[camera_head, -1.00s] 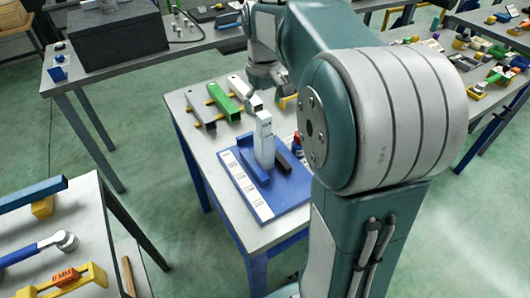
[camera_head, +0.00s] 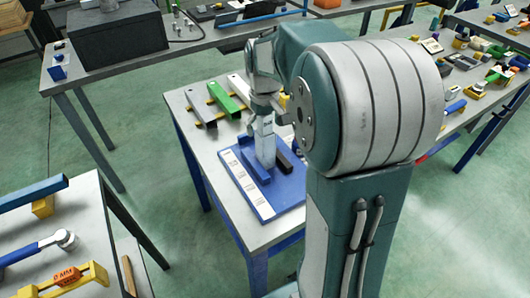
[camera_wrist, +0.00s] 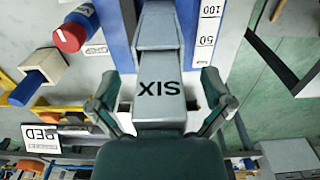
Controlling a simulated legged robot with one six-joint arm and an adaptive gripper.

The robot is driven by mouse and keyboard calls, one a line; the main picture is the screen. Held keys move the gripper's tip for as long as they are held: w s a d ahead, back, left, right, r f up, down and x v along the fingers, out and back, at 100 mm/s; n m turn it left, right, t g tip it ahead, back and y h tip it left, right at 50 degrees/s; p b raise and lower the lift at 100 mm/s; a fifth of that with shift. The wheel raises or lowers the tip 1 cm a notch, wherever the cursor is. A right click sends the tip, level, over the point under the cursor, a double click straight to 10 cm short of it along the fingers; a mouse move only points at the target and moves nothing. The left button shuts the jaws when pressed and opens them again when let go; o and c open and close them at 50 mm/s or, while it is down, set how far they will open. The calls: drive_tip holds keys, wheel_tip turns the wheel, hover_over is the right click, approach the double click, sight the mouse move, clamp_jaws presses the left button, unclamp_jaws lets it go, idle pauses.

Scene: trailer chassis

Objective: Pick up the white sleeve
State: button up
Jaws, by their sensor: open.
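The white sleeve (camera_head: 265,142) stands upright on a blue base board (camera_head: 262,201) on the near grey table. In the wrist view the sleeve (camera_wrist: 159,65) runs up the middle, with dark letters on its near face. My gripper (camera_head: 263,108) is at the sleeve's upper end. In the wrist view the open fingers of my gripper (camera_wrist: 158,84) are on either side of the sleeve, with gaps visible. The sleeve's far end and lower part are partly hidden.
A blue block (camera_head: 254,166) and a black bar (camera_head: 285,157) flank the sleeve. Green (camera_head: 222,98) and grey (camera_head: 201,108) bars lie on a yellow rack behind. A red-capped cylinder (camera_wrist: 70,36) and a blue peg in a wooden block (camera_wrist: 35,78) are left in the wrist view.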

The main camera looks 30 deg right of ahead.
drive_tip(key=shift+f, duration=0.1)
drive_tip(key=shift+c, duration=0.6)
clamp_jaws()
